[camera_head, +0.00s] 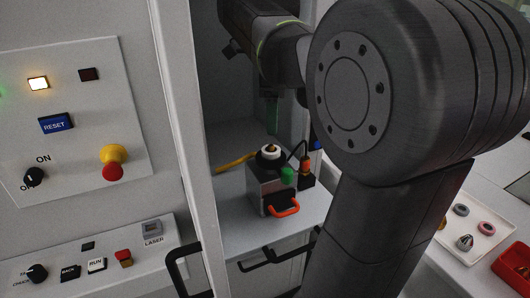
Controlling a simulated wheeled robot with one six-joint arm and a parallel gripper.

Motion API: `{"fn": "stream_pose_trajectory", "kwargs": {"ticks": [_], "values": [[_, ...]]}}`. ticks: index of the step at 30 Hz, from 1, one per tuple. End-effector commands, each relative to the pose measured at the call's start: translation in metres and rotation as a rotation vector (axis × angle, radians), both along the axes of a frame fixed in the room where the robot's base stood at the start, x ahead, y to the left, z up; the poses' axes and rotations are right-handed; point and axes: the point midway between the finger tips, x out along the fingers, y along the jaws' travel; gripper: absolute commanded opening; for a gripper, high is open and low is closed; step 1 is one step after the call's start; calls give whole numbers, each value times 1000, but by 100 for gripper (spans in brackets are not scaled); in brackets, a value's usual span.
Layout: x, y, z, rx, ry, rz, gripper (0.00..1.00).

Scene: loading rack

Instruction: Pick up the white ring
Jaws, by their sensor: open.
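A small white ring (270,150) sits on the round black top of a grey metal block (270,187), around a small brown centre piece. The block stands on the grey floor of an open cabinet.
A red-orange handle (284,211) and a green knob (288,174) are on the block. A yellow hose (235,162) lies to its left. A white cabinet post (190,150) stands at left. A white tray (486,247) with several small parts and a red bin (515,265) are at right.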

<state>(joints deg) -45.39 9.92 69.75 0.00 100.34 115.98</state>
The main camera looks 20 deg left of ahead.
Motion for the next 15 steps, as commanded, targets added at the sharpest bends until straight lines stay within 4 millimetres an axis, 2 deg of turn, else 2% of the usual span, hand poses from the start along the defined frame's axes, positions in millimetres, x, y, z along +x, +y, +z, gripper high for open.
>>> {"fn": "stream_pose_trajectory", "kwargs": {"ticks": [3, 10, 15], "values": [[0, 0, -18, -2, 2, 1, 65], [1, 2, -34, -2, 2, 1, 65], [5, 6, -60, -2, 2, 2, 65]]}}
